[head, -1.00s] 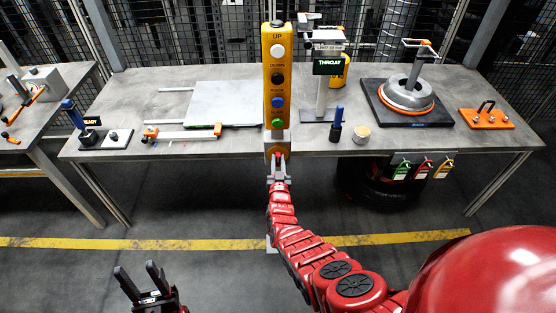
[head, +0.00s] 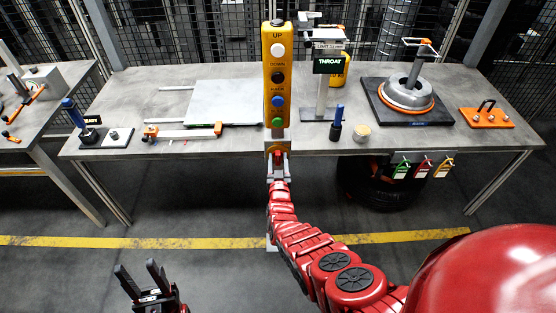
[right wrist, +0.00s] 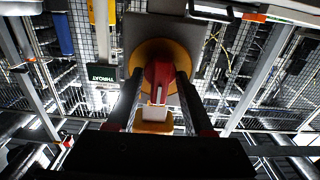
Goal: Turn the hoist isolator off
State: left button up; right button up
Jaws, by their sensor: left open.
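The hoist isolator is a red rotary handle (right wrist: 160,78) on a round yellow plate (right wrist: 150,50), seen close in the right wrist view. In the head view its yellow plate (head: 278,146) is below the button pendant, at the table's front edge. My right gripper (right wrist: 159,76) is open, with one finger on each side of the red handle and a narrow gap visible beside it. In the head view this gripper (head: 278,164) partly hides the handle. My left gripper (head: 140,274) is open and empty, low in the head view, away from the table.
The yellow pendant (head: 278,75) with several coloured buttons stands above the isolator. A THROAT sign (head: 328,66), a blue-handled tool (head: 337,122) and a small tub (head: 361,132) are to its right. Coloured tags (head: 424,168) hang from the table front. The floor before the table is clear.

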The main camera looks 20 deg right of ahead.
jog(key=p+v, duration=0.6)
jog(key=v, duration=1.1)
jog(key=shift+s+p, duration=0.25)
jog(key=shift+p, duration=0.05)
